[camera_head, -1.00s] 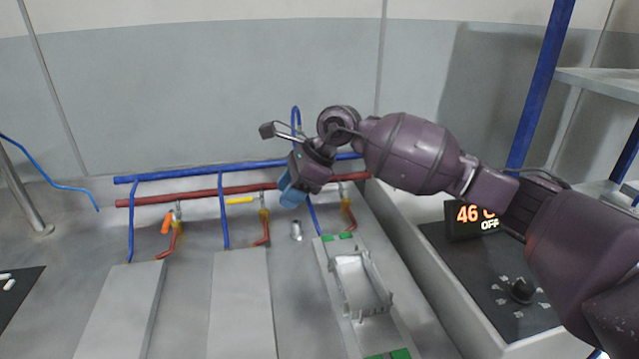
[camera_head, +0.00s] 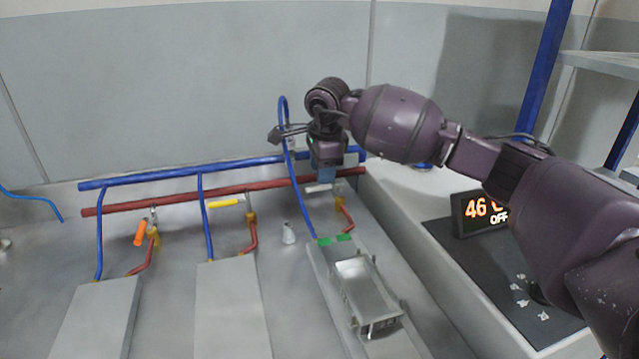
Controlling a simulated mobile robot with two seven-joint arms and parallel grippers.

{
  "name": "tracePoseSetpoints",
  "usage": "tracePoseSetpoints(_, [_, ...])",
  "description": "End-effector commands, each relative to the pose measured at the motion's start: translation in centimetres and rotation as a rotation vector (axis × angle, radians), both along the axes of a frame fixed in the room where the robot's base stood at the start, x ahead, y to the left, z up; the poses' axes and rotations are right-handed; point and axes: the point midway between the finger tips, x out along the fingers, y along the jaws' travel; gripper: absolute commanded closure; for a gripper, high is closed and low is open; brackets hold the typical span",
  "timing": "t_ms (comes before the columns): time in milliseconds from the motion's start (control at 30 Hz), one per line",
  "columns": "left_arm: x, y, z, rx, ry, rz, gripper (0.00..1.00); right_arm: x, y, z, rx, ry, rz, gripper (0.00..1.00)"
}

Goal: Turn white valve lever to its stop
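The white valve lever (camera_head: 319,188) shows as a short pale bar on the red pipe, beside the brass fitting of the rightmost branch. It points left, roughly along the pipe. My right gripper (camera_head: 326,174) is right above and behind it, pointing down, with a blue part at its lower end. Its fingertips are small and partly hidden, so I cannot tell whether it is open or shut, or whether it touches the lever. My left gripper is not in view.
An orange lever (camera_head: 140,232) and a yellow lever (camera_head: 222,203) sit on the branches to the left. A blue pipe (camera_head: 180,173) runs behind the red pipe (camera_head: 160,204). A metal tray (camera_head: 372,293) and a small silver cylinder (camera_head: 288,236) are nearby. A display (camera_head: 478,212) stands right.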

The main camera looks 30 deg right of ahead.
Motion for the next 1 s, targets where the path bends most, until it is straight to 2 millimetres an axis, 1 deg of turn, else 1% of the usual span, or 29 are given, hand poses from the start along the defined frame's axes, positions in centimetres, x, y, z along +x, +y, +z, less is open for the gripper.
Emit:
tracePoseSetpoints(33, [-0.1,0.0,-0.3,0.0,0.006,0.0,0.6,0.1,-0.1,-1.2,0.001,0.006,0.0,0.6])
tracePoseSetpoints(100, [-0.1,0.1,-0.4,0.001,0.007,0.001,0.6,0.3,-0.1,-2.1,0.0,0.005,-0.001,0.6])
tracePoseSetpoints(233, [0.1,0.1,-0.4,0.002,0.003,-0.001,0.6,0.6,-0.2,-3.2,0.002,0.003,0.0,0.6])
tracePoseSetpoints(400, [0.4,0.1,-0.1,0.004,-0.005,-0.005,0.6,0.7,-0.2,-3.8,0.0,0.0,0.0,0.6])
tracePoseSetpoints(667, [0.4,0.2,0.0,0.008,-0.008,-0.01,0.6,0.7,-0.2,-3.8,0.0,-0.001,0.0,0.6])
tracePoseSetpoints(767, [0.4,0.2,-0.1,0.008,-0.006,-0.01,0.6,0.7,-0.2,-3.8,0.0,-0.001,0.0,0.73])
tracePoseSetpoints(933, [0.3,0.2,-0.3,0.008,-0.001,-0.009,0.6,0.7,-0.2,-3.8,0.0,-0.001,0.0,0.99])
tracePoseSetpoints(1000, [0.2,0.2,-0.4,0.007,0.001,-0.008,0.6,0.7,-0.2,-3.8,0.0,-0.001,0.0,1.0])
